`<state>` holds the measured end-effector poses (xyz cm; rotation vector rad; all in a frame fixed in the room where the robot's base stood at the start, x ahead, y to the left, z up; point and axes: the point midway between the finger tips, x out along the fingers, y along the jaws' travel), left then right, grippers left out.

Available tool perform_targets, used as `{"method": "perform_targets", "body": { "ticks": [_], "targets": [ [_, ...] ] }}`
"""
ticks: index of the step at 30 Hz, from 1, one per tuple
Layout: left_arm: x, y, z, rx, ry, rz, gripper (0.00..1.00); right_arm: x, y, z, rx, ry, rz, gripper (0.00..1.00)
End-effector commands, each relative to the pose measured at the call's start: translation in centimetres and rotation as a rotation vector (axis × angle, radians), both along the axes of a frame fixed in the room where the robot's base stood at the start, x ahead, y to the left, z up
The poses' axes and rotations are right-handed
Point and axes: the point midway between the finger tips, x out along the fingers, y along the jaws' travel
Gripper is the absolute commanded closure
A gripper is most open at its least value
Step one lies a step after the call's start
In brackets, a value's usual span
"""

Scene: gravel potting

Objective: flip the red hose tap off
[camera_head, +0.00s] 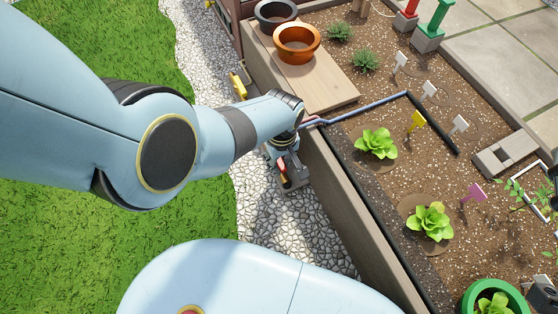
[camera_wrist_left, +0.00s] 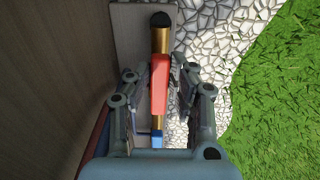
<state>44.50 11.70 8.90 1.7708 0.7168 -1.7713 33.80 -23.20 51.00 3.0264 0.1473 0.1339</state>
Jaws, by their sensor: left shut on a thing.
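The red hose tap (camera_wrist_left: 158,88) shows in the left wrist view as a red lever on a brass body with a black end. A blue piece is at its lower end. My left gripper (camera_wrist_left: 160,80) has a finger on each side of the red lever and is shut on it. My arm and wrist hide much of the tap there. I do not see my right gripper.
A raised bed wall (camera_head: 345,200) runs close to the gripper. A blue hose (camera_head: 370,106) crosses into the soil. A wooden board (camera_head: 325,88) and an orange pot (camera_head: 297,43) stand above. White gravel (camera_head: 255,205) and grass (camera_head: 205,215) lie outside. Dark parts at the right edge are unclear.

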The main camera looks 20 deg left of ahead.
Motion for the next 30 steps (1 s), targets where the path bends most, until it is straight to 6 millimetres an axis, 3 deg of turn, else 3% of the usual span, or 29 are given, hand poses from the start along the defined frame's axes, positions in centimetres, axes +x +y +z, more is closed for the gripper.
{"method": "perform_targets", "body": {
  "ticks": [16,17,21,30],
  "targets": [
    [0.10,-0.14,-0.01,-0.001,-0.001,0.025,1.00,-0.03,0.04,0.11,-0.002,-0.008,0.004,0.58],
    [0.10,-0.14,-0.01,-0.001,-0.001,0.025,0.77,-0.04,0.04,0.09,-0.002,-0.007,0.004,0.58],
    [0.10,-0.13,-0.01,-0.001,-0.001,0.024,0.58,-0.07,0.03,0.02,-0.002,-0.005,0.003,0.58],
    [0.10,-0.09,0.00,-0.001,-0.001,0.023,0.58,-0.13,0.02,-0.18,-0.004,0.001,0.006,0.58]
  ]
}}
